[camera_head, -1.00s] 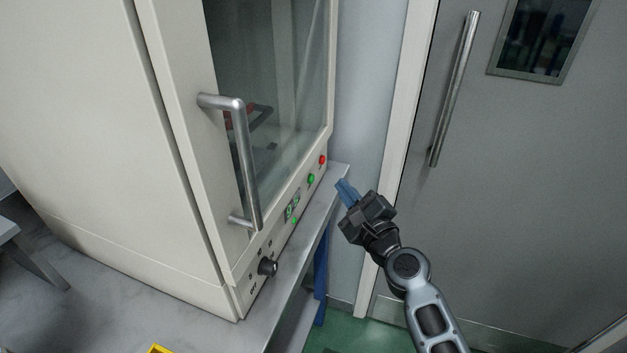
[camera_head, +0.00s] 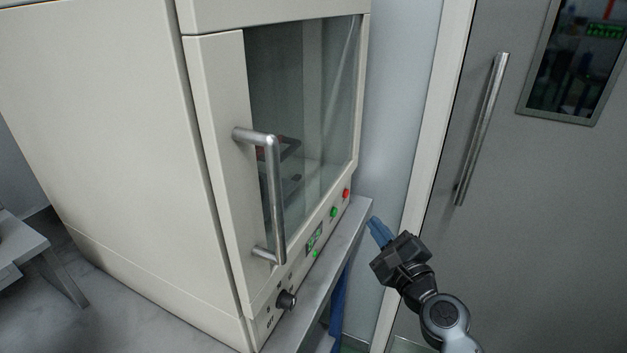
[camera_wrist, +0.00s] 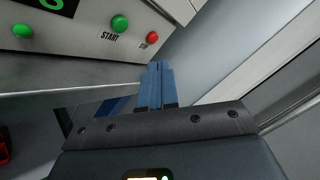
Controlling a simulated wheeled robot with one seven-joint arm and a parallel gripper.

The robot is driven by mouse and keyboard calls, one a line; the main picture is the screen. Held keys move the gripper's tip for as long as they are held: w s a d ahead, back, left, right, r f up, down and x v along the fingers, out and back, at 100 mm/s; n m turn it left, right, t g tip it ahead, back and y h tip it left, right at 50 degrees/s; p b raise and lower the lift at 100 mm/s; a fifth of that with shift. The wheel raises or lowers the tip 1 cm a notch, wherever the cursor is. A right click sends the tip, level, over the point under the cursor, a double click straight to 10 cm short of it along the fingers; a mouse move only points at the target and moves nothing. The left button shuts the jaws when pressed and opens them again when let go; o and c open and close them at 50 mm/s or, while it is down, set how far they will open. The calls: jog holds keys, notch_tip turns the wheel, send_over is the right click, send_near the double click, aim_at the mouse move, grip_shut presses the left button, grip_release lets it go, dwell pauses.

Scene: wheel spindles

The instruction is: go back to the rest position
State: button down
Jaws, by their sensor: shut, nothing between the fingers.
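My gripper (camera_head: 378,229) has blue fingers that are together and empty. In the head view it is at the lower right, just right of the bench edge below the machine's buttons. In the wrist view the shut fingers (camera_wrist: 155,87) point up toward the machine's front, beneath the red stop button (camera_wrist: 152,38) and the green start button (camera_wrist: 120,23). They look apart from the panel. The machine (camera_head: 110,150) is a large cream cabinet with a glass door (camera_head: 305,110) that appears shut.
The machine stands on a grey bench (camera_head: 335,285). Its metal handle (camera_head: 277,200) and a black knob (camera_head: 286,299) stick out in front. A grey room door (camera_head: 540,220) with a long handle (camera_head: 482,130) is on the right. Another grey table (camera_head: 25,245) is at the left.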

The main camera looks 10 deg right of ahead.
jog(key=s+f+n+g+h, duration=0.1)
jog(key=s+f+n, duration=0.35)
jog(key=s, duration=0.75)
jog(key=s+f+n+g+h, duration=0.15)
jog(key=s+f+n, duration=0.3)
jog(key=s, duration=0.75)
jog(key=s+r+n, duration=0.4)
jog(key=s+n, duration=0.1)
jog(key=s, duration=0.3)
jog(key=s+r+n+g, duration=0.1)
jog(key=s+r+n, duration=0.2)
jog(key=s+n, duration=0.2)
jog(key=s+a+r+n, duration=0.1)
jog(key=s+r+n, duration=0.3)
jog(key=s, duration=0.7)
jog(key=shift+r+n, duration=0.35)
jog(key=shift+n, duration=0.45)
